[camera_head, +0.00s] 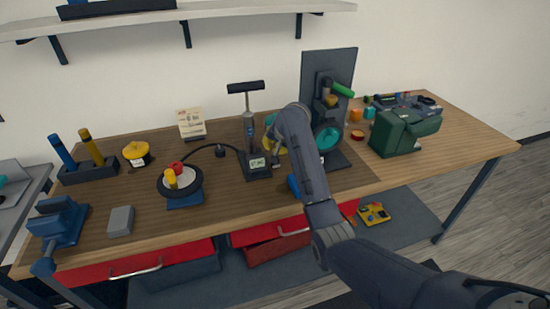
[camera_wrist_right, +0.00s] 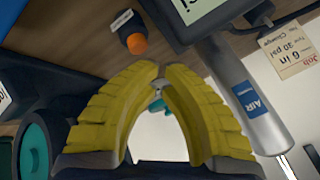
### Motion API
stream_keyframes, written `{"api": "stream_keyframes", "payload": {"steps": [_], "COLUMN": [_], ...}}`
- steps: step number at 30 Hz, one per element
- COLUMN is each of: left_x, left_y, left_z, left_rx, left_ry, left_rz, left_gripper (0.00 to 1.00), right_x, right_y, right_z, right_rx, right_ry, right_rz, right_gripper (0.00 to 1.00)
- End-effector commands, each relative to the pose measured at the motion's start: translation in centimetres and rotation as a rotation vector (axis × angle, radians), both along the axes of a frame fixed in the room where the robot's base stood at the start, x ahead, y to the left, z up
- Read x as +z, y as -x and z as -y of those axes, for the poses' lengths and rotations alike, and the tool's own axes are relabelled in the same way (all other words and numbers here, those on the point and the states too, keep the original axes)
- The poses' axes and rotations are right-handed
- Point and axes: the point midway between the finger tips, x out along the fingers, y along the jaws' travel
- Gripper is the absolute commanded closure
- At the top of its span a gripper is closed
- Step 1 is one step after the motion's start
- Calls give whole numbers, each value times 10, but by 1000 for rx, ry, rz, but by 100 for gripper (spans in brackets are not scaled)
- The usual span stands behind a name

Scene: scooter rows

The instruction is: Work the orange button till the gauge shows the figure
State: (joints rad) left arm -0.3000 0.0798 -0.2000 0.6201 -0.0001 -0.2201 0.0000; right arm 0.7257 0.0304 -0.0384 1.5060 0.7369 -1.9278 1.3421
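The orange button (camera_wrist_right: 137,43) tops a dark round body on the bench in the wrist view, beside a small white label; I cannot make it out in the head view. The gauge display (camera_head: 257,163) is on the dark base of the upright air pump (camera_head: 250,128); its figure is too small to read, and the wrist view shows only a cut-off part (camera_wrist_right: 198,8). My right gripper (camera_wrist_right: 161,76) has yellow fingers with tips together and nothing seen between them. It is close to the button, apart from it in the picture. My left gripper is out of view.
A job card (camera_head: 191,123) stands behind, reading 30 psi in the wrist view (camera_wrist_right: 292,50). A black hose (camera_head: 211,149) runs from the pump towards a small wheel (camera_head: 180,184). A dark stand (camera_head: 328,75) and a green machine (camera_head: 403,132) are right.

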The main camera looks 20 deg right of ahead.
Motion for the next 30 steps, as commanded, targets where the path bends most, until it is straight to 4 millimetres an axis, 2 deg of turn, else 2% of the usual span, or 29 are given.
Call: {"api": "stream_keyframes", "payload": {"steps": [18, 30], "left_x": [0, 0], "left_y": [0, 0], "left_z": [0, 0], "left_rx": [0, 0], "left_ry": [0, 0], "left_rz": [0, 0], "left_gripper": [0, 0], "right_x": [46, 49], "right_y": [0, 0], "right_z": [-1, 0], "right_rx": [0, 0], "right_ry": [-2, -1], "right_rz": [3, 1], "right_gripper": [100, 100]}}
